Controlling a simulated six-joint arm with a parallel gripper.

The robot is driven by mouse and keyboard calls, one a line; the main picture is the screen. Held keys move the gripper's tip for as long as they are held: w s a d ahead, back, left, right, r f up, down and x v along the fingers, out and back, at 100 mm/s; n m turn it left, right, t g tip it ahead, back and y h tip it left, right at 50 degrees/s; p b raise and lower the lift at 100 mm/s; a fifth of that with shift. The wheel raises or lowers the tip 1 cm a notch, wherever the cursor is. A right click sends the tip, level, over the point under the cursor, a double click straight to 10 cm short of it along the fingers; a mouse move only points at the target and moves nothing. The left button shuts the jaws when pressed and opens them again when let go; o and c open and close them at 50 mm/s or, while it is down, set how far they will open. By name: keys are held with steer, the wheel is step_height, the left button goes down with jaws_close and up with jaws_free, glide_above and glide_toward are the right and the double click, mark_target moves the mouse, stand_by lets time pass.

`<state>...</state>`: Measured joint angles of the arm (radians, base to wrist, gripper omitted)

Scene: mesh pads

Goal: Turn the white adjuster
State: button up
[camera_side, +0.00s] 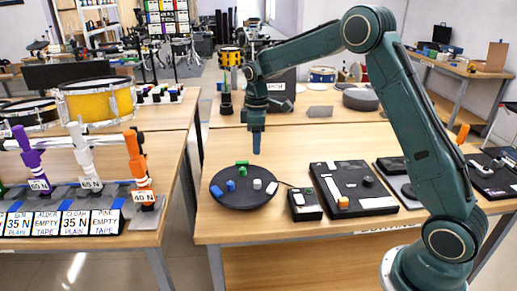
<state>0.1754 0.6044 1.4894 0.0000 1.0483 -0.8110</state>
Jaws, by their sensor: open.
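A round black pad (232,203) lies on the wooden table, with several small coloured blocks on it. A small white block (257,184), which looks like the white adjuster, sits on the pad's right part. Another pale block (271,188) is at the pad's right edge. My gripper (256,150) points straight down above the pad's far right side, apart from the blocks. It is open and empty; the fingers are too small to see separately.
Right of the pad are a small black box (305,205), a flat black unit (328,177) and other devices. A thin cable joins pad and box. On the left table (170,150) stand purple, white and orange upright tools (138,165) and a yellow drum (97,101). Bare table lies in front of the pad.

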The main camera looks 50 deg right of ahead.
mark_target(257, 181)
steer(key=shift+f, duration=0.15)
steer(key=shift+f, duration=6.8)
jaws_close()
steer(key=shift+m, duration=0.4)
steer(key=m, duration=1.1)
steer(key=shift+r, duration=0.1)
